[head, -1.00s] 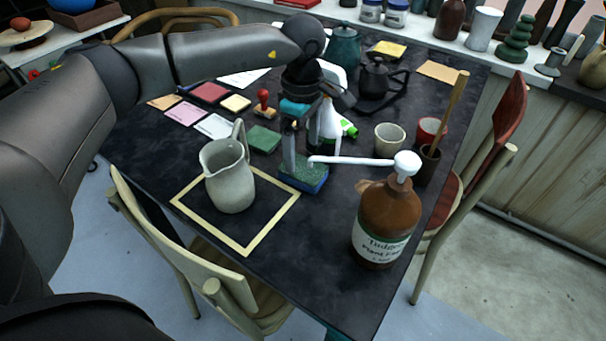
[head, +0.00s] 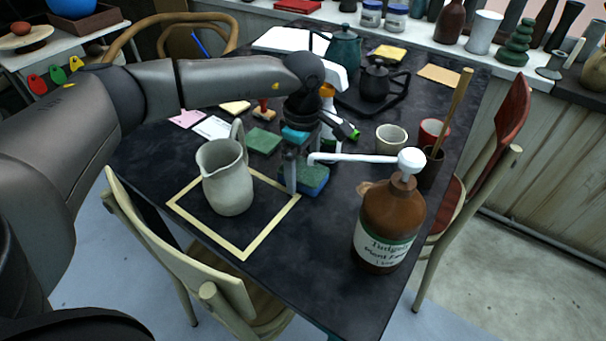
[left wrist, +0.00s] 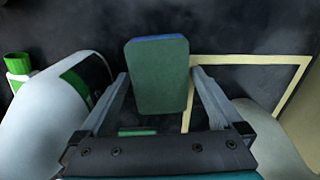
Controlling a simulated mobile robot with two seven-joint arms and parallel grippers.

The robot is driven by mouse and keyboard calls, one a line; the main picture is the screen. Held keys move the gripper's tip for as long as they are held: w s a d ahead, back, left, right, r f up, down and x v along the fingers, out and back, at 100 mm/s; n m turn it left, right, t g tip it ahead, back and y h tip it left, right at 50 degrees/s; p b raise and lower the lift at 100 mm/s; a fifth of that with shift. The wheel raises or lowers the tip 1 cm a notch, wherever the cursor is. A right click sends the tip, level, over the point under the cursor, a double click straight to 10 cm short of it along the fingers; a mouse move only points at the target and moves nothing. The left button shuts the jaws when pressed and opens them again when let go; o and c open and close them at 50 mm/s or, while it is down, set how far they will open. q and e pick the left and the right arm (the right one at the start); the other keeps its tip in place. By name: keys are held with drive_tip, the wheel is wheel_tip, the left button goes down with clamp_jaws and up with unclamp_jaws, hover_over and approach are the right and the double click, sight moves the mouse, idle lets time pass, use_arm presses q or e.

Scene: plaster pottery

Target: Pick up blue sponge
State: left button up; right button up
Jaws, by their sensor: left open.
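The blue sponge (head: 314,181) has a green top and lies on the dark table, just right of the yellow square outline. My left gripper (head: 298,182) points down at it, with one finger showing at the sponge's left side. In the left wrist view the sponge (left wrist: 157,75) lies ahead between the two open fingers (left wrist: 160,95), with gaps on both sides. The sponge's back part is hidden by the gripper in the head view. My right gripper does not show.
A grey pitcher (head: 226,178) stands left of the gripper inside the yellow outline (head: 240,247). A brown pump bottle (head: 385,228) stands to the right, its white nozzle (head: 350,158) reaching close to the gripper.

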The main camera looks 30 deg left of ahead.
use_arm(q)
drive_tip(key=c, duration=1.2)
drive_tip(key=shift+o, duration=0.2)
drive_tip(key=shift+r, duration=0.2)
drive_tip(key=shift+r, duration=0.2)
wheel_tip(320, 180, up, 9)
drive_tip(key=p, duration=0.3)
wheel_tip(320, 180, up, 9)
drive_tip(key=p, duration=0.2)
hover_over(303, 169)
drive_tip(key=shift+r, duration=0.65)
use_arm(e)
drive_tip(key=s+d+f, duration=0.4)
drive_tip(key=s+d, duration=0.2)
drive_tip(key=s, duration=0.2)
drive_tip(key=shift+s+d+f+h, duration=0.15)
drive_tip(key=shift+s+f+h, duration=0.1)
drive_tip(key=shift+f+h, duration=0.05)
